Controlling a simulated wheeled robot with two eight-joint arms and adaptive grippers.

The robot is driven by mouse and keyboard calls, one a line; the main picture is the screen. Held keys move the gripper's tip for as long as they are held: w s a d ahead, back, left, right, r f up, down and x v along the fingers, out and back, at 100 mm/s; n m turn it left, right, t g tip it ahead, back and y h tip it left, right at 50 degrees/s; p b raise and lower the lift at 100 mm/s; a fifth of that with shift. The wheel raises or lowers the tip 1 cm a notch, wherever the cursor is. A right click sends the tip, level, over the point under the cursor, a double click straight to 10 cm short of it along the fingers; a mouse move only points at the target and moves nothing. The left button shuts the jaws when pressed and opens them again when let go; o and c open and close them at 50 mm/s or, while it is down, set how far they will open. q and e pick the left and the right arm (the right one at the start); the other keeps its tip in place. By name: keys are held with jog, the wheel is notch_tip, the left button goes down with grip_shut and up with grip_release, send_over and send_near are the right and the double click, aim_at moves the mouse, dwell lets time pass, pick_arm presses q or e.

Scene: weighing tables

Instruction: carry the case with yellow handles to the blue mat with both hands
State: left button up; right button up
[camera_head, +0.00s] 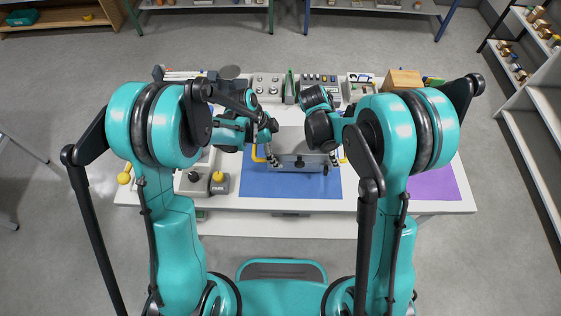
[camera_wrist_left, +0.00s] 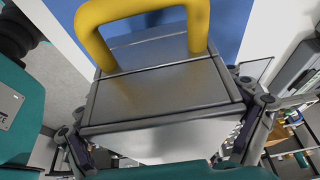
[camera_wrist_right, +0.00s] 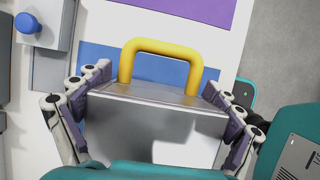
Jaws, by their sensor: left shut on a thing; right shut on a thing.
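The case (camera_head: 301,160) is a grey metal box with yellow handles at its left and right ends. In the head view it is over the blue mat (camera_head: 290,187); I cannot tell whether it touches the mat. My left gripper (camera_head: 268,150) is at its left end, shut on the case. The left wrist view shows the grey case (camera_wrist_left: 165,88) between the fingers and a yellow handle (camera_wrist_left: 95,45). My right gripper (camera_head: 333,152) is at the right end, partly hidden by its arm. The right wrist view shows the case (camera_wrist_right: 150,120) and a yellow handle (camera_wrist_right: 160,46).
A purple mat (camera_head: 437,184) lies to the right on the white table (camera_head: 350,203). A grey box with a yellow knob (camera_head: 219,177) stands left of the blue mat. Control boxes (camera_head: 268,86) and a wooden block (camera_head: 404,80) line the back. The blue mat's front strip is bare.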

pick_arm(q)
jog(key=shift+d, duration=0.45)
jog(key=shift+a, duration=0.15)
pick_arm(e)
jog(key=shift+a+f, duration=0.1)
jog(key=shift+f, duration=0.05)
